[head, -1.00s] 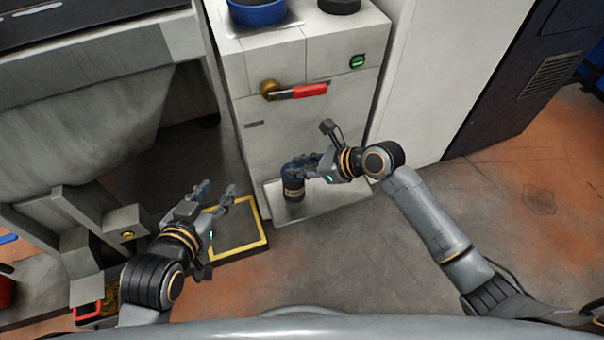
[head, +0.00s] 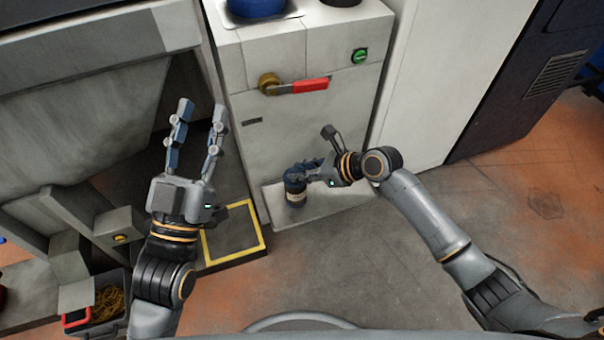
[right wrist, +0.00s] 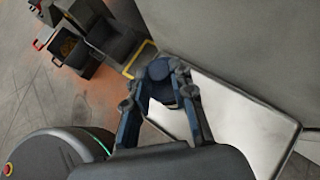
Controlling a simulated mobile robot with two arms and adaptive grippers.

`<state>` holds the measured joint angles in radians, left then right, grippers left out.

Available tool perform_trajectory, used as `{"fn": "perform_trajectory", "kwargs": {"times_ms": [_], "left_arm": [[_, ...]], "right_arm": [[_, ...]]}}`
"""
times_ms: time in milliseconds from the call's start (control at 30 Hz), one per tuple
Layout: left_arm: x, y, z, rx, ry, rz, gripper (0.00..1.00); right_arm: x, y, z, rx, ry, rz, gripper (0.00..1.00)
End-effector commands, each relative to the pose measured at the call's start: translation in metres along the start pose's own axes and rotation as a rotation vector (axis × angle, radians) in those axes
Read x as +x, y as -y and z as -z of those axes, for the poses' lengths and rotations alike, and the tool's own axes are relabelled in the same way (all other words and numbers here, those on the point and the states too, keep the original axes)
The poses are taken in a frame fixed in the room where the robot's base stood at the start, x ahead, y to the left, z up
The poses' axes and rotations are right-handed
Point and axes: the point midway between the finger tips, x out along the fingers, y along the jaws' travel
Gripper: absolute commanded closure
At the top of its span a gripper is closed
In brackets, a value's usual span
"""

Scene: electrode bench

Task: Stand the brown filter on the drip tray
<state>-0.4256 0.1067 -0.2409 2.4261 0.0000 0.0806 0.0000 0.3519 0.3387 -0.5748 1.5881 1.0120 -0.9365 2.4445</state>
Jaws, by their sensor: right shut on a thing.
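A dark, short cylinder (head: 295,193), with a brownish band low on it, is the likely brown filter. My right gripper (head: 304,169) is shut on its upper part, and the fingers partly hide it. It looks about upright over the left part of the pale metal drip tray (head: 340,204); I cannot tell whether its base touches. In the right wrist view the cylinder (right wrist: 162,94) shows between the fingertips (right wrist: 162,78), with the tray (right wrist: 245,122) beyond. My left gripper (head: 202,112) is open and empty, raised to the left of the cabinet.
A grey cabinet (head: 315,130) stands right behind the tray, with a red-handled valve (head: 300,87) and a green button (head: 360,56). A yellow-edged floor plate (head: 234,235) lies left of the tray. A box of yellow cord (head: 108,303) is at lower left. Floor at right is clear.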

Motion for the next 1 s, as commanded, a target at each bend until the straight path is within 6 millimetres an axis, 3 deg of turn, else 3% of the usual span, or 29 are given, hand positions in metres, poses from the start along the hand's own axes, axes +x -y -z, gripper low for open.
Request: {"fn": "perform_trajectory", "kwargs": {"times_ms": [200,600,633,733,1000], "left_arm": [[-0.0002,-0.0013,0.0114,-0.003,-0.062,-0.002,0.60],[0.0004,-0.0006,0.0052,-0.001,-0.025,-0.001,0.60],[0.0002,-0.0005,0.0040,-0.001,-0.020,-0.001,0.60],[0.0001,-0.0005,0.0036,-0.001,-0.020,-0.001,0.60],[0.0000,-0.0005,0.0037,-0.001,-0.021,-0.001,0.60]], "right_arm": [[0.0013,0.0005,0.0006,-0.001,0.004,0.001,1.00],[0.0030,0.0003,0.0027,0.001,0.003,0.001,1.00],[0.0036,-0.0001,0.0046,0.001,0.000,0.000,0.72],[0.0036,-0.0001,0.0047,0.001,0.000,0.000,0.53],[0.0035,-0.0001,0.0047,0.000,0.000,0.000,0.53]]}}
